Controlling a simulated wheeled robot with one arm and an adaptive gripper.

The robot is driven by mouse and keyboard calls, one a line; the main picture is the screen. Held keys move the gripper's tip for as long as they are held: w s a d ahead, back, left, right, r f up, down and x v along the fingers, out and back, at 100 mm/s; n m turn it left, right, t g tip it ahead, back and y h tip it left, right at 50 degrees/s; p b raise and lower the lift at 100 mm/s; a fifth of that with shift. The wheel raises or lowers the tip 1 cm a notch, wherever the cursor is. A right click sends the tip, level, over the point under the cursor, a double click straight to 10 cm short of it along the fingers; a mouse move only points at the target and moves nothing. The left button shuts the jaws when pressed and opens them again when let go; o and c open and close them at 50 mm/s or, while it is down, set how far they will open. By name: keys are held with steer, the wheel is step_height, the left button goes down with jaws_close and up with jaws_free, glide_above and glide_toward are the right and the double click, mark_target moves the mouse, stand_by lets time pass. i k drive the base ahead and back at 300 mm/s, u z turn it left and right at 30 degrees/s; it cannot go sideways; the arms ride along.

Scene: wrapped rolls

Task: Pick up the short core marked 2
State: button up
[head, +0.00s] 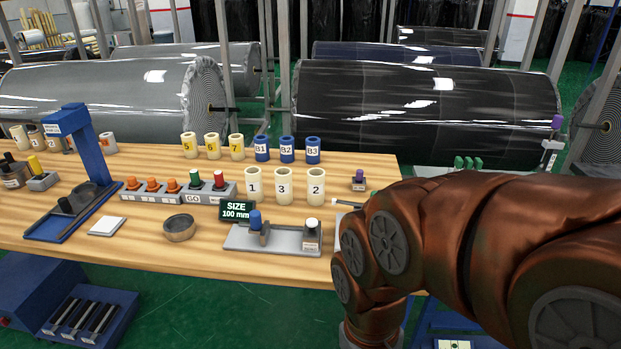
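The short core marked 2 (316,187) is a cream-coloured hollow cylinder standing upright on the wooden table (150,255). It is the rightmost of three similar cores, beside the core marked 3 (284,187) and the core marked 1 (254,185). All three stand apart, open ends up, labels facing me. My copper-coloured arm fills the right of the picture, to the right of and nearer than the core marked 2. My gripper does not show, so I cannot see its fingers or whether it holds anything.
Behind stand yellow cores (212,146) and blue cores (286,149). In front are a green SIZE 100 mm display (236,210) and a grey fixture (280,240) with upright posts. A button box (193,192) and blue stand (88,150) are left. Large wrapped rolls (420,105) lie behind the table.

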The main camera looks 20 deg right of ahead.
mark_target(316, 177)
steer(key=z, duration=0.4)
steer(key=k, duration=1.2)
steer(key=u, duration=0.75)
steer(key=i, duration=0.75)
steer(key=u, duration=0.65)
steer(key=i, duration=0.85)
steer(key=z, duration=0.85)
steer(key=i, duration=0.95)
steer(key=z, duration=0.85)
